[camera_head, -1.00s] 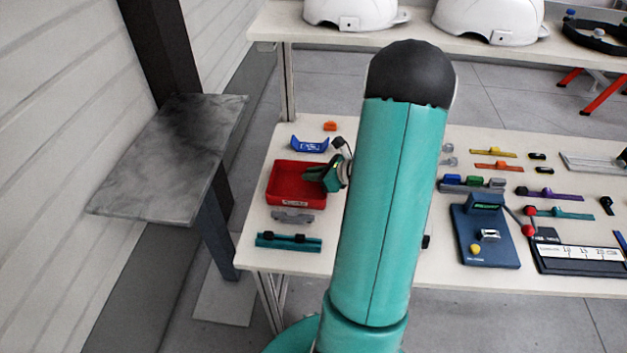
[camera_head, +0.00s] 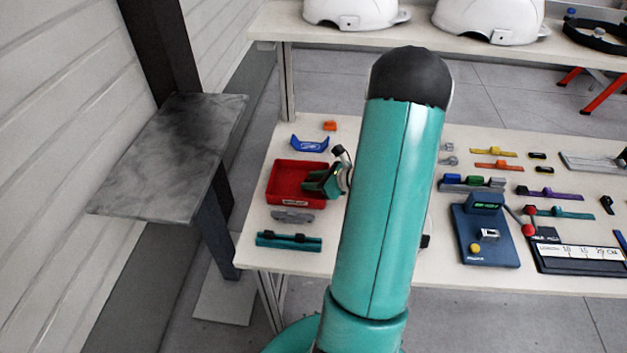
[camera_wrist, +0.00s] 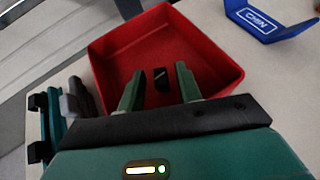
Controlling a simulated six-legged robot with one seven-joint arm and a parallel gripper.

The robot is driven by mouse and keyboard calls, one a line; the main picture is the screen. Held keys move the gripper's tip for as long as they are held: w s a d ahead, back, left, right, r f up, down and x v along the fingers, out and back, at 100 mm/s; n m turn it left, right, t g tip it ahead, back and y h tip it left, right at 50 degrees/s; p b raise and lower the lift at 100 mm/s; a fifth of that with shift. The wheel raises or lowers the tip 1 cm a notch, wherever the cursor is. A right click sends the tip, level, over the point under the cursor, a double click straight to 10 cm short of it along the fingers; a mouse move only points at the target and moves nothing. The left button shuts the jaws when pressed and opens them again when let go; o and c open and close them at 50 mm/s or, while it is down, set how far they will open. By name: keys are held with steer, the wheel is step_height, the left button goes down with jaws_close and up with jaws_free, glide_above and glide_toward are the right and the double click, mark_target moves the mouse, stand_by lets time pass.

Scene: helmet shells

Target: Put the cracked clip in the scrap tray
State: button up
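The red scrap tray (camera_head: 282,182) sits near the left end of the table. It fills the upper middle of the wrist view (camera_wrist: 120,62). My gripper (camera_head: 316,185) is over the right part of the tray. In the wrist view my gripper (camera_wrist: 158,80) has its two green fingers well apart. A small black clip (camera_wrist: 162,86) with a pale line across it shows between the fingers, with a gap on each side. It appears to lie on the tray floor. The clip cannot be made out in the head view.
A blue bracket (camera_head: 309,144) and an orange piece (camera_head: 330,126) lie behind the tray. A grey part (camera_head: 292,216) and a teal strip with black clips (camera_head: 289,241) lie in front. Coloured strips and a blue fixture (camera_head: 486,235) stand to the right. White helmet shells (camera_head: 352,12) sit on the shelf.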

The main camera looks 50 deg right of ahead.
steer(key=v, duration=1.2)
steer(key=w+a+r+n+g+y, duration=0.1)
steer(key=w+a+r+n+g, duration=0.1)
steer(key=a+r+n, duration=0.4)
steer(key=w+a+r+n+g+y, duration=0.15)
steer(key=a+n, duration=0.25)
steer(key=a, duration=0.5)
steer(key=w+a+r+n+g, duration=0.1)
steer(key=a+r+n+g, duration=0.2)
steer(key=a+n, duration=0.3)
steer(key=s+a+r+n+h, duration=0.3)
steer(key=a+r+n, duration=0.2)
steer(key=a+n, duration=0.2)
steer(key=s+a+r+n+h, duration=0.3)
steer(key=s+a+r+n, duration=0.1)
steer(key=a+n, duration=0.4)
steer(key=shift+r+n, duration=0.55)
steer(key=shift+n, duration=0.45)
